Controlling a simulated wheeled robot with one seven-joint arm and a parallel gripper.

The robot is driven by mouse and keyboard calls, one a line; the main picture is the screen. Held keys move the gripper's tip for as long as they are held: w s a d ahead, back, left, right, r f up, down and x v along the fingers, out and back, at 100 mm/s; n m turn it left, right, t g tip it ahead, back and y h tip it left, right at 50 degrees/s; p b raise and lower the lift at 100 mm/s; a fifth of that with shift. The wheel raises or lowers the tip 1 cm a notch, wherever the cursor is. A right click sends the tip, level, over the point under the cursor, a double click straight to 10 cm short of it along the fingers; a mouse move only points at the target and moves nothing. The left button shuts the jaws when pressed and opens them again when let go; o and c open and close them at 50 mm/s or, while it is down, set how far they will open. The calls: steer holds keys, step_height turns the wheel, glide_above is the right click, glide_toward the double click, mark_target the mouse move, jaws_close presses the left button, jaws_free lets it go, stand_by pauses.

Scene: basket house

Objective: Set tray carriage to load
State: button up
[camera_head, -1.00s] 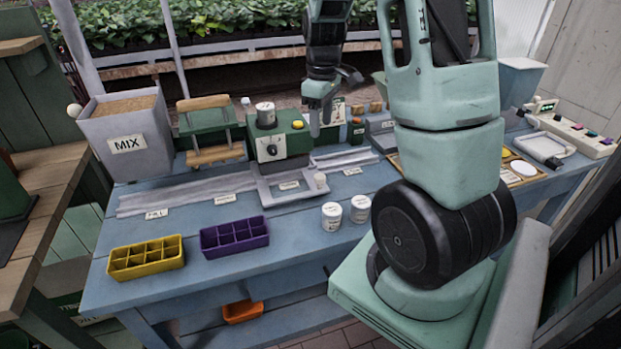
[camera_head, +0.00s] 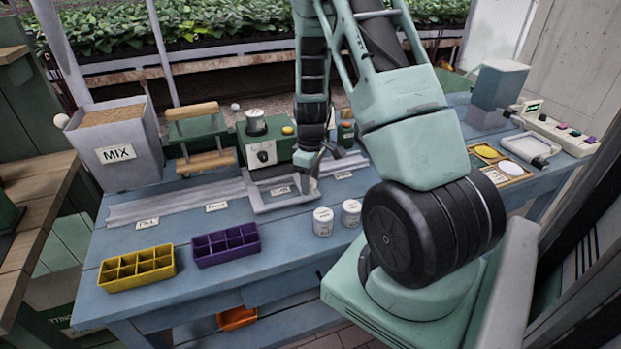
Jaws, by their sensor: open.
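The tray carriage (camera_head: 287,203), a flat grey frame, sits on the pale rail (camera_head: 165,207) along the blue bench, in front of the green machine (camera_head: 262,148) with a dial and yellow button. A label shows inside the frame. A small pale knob (camera_head: 313,186) stands at its right end. My gripper (camera_head: 309,168) is open and points down at the knob. I cannot tell whether the fingers touch it. Labels lie along the rail: one reading FILL (camera_head: 147,223), a middle one (camera_head: 217,207) and a right one (camera_head: 343,176), both too small to read surely.
A yellow tray (camera_head: 137,285) and a purple tray (camera_head: 226,261) lie at the front left. Two white jars (camera_head: 323,229) stand right of them. A grey MIX bin (camera_head: 118,175) stands at the back left. My arm hides part of the bench's right side.

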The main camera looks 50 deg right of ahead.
jaws_close()
steer(key=s+d, duration=0.3)
steer(key=d, duration=0.3)
steer(key=s+d+b, duration=0.1)
steer(key=s+d, duration=0.3)
steer(key=d, duration=0.2)
steer(key=s+d, duration=0.4)
steer(key=d, duration=0.2)
steer(key=shift+d+b, duration=0.2)
steer(key=shift+b, duration=0.2)
steer(key=shift+s, duration=0.1)
jaws_free()
step_height(320, 180, up, 17)
steer(key=b, duration=0.1)
steer(key=shift+r, duration=0.2)
